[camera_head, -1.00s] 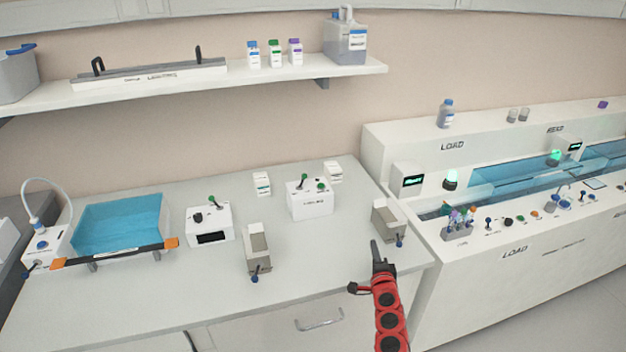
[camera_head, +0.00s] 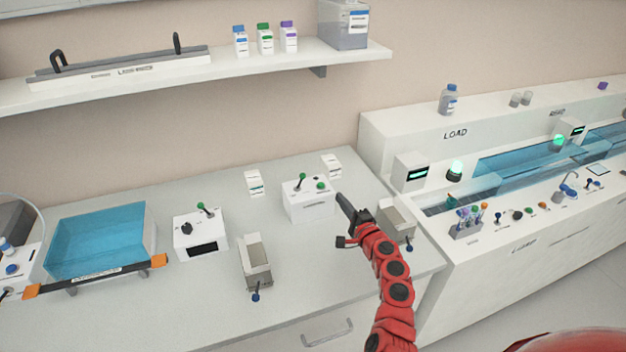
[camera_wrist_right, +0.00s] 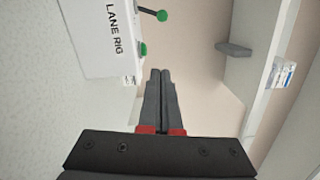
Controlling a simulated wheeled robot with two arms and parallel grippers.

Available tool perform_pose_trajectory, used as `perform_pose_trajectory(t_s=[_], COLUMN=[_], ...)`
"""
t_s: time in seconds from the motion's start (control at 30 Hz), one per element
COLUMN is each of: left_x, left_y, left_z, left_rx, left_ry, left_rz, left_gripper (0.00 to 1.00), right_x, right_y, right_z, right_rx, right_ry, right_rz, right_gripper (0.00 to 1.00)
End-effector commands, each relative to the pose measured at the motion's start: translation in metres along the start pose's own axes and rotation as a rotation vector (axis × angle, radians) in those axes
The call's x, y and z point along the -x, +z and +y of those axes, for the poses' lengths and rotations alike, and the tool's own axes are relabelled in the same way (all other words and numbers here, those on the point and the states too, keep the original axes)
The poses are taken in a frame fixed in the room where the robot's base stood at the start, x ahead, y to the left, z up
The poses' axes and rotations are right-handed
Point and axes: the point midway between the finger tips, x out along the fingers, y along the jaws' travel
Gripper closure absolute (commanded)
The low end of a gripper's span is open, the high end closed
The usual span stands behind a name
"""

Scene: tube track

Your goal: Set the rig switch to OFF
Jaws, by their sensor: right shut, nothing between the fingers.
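The lane rig (camera_head: 308,203) is a white box at the back of the bench. It has a green-tipped lever switch (camera_head: 301,179) and a green button (camera_head: 320,185) on top. In the right wrist view the box (camera_wrist_right: 92,50) is marked LANE RIG, with the lever (camera_wrist_right: 160,15) and button (camera_wrist_right: 143,49) along its edge. My right gripper (camera_head: 342,199) is shut and empty, just right of the rig in the head view. In the right wrist view its fingertips (camera_wrist_right: 160,72) are apart from the lever. I cannot read any OFF mark. My left gripper is not in view.
A grey-topped block (camera_head: 396,220) stands close by my right wrist, and another (camera_head: 254,263) stands front left. A white box with a green lever (camera_head: 200,236) and a blue tank (camera_head: 100,240) are further left. Small cartons (camera_head: 331,166) stand behind the rig.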

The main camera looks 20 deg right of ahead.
Motion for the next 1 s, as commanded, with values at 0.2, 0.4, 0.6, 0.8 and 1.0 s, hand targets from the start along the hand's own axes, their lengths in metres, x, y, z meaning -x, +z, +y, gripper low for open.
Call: perform_pose_trajectory(t_s=[0.2,0.4,0.6,0.8,1.0], left_x=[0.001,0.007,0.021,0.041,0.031], left_y=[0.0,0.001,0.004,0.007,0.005], left_z=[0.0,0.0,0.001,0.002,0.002], left_rx=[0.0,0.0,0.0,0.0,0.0], left_ry=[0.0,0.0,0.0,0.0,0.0], left_rz=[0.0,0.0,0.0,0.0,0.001], left_gripper=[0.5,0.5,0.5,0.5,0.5], right_x=[-0.008,-0.034,-0.065,-0.093,-0.105], right_y=[0.001,0.0,0.0,0.001,0.022], right_z=[0.001,0.003,0.003,0.006,-0.002], right_rx=[-0.002,0.0,0.003,0.003,-0.001], right_ry=[0.001,0.002,-0.001,0.002,0.001], right_rz=[-0.004,-0.003,-0.003,-0.004,-0.003], right_gripper=[1.0,1.0,1.0,1.0,1.0])
